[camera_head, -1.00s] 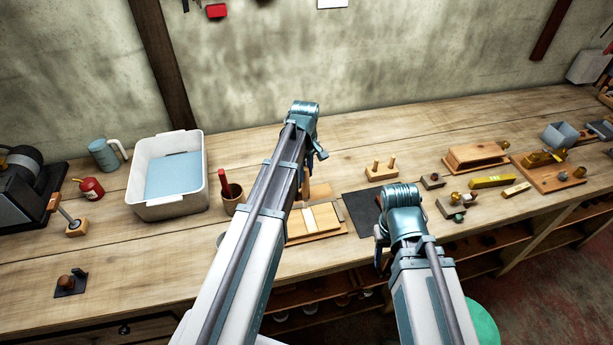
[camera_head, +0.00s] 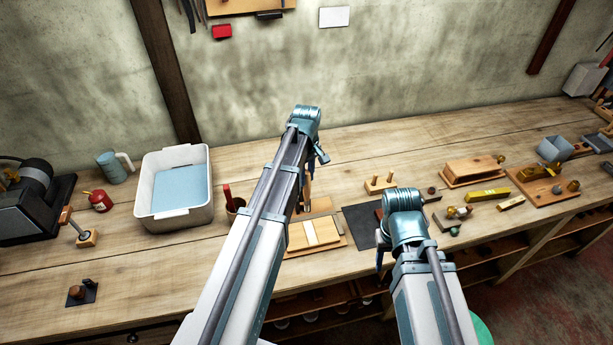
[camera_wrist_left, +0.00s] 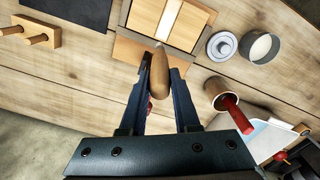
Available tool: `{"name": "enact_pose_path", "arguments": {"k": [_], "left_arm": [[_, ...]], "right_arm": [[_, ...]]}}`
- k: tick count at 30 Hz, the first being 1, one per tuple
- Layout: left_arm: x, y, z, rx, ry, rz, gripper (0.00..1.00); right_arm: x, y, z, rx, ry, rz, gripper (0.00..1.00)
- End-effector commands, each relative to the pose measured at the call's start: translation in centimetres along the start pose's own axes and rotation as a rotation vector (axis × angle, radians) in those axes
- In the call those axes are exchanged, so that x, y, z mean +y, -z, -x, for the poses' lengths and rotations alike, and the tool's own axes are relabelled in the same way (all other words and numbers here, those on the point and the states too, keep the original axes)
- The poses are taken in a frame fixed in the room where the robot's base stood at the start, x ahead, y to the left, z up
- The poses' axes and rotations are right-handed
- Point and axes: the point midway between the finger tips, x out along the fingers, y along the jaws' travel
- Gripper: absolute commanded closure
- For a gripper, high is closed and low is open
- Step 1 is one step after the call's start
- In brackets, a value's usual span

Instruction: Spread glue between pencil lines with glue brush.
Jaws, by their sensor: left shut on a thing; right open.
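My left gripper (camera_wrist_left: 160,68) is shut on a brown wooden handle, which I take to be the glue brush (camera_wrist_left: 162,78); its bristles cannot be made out. In the head view the left gripper (camera_head: 307,195) hangs just behind the board. The flat wooden board (camera_head: 332,232) has a pale strip (camera_head: 310,232) across its middle; it also shows at the top of the left wrist view (camera_wrist_left: 143,18). The handle's far end overlaps the board's near edge there; contact cannot be told. My right gripper (camera_head: 380,252) is open, right of the board, partly hidden by its arm.
A brown pot (camera_wrist_left: 218,88) with a red-handled tool stands beside a grey lid (camera_wrist_left: 222,46) and a round tin (camera_wrist_left: 262,48). A dark mat (camera_head: 360,222) and a peg block (camera_head: 379,186) lie right of the board. A white tub (camera_head: 172,214) stands left.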

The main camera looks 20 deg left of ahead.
Motion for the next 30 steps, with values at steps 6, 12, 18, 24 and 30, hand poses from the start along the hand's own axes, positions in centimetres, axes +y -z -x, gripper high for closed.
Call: {"name": "enact_pose_path", "arguments": {"k": [6, 12, 18, 24, 30], "left_arm": [[0.0, 0.0, 0.1, 0.0, 0.0, 0.0, 1.0], [0.0, 0.0, 0.6, 0.0, 0.0, 0.0, 1.0], [0.0, 0.0, 2.3, 0.0, 0.0, 0.0, 1.0], [0.0, 0.0, 3.3, 0.0, 0.0, 0.0, 1.0], [0.0, 0.0, 3.1, 0.0, 0.0, 0.0, 1.0]], "right_arm": [[0.0, 0.0, 0.1, 0.0, 0.0, 0.0, 0.5], [0.1, 0.0, 0.6, 0.0, 0.0, 0.0, 0.5], [0.2, -0.1, 2.3, 0.0, 0.0, 0.0, 0.5], [0.3, -0.2, 3.3, 0.0, 0.0, 0.0, 0.5], [0.3, -0.2, 3.1, 0.0, 0.0, 0.0, 0.5]]}}
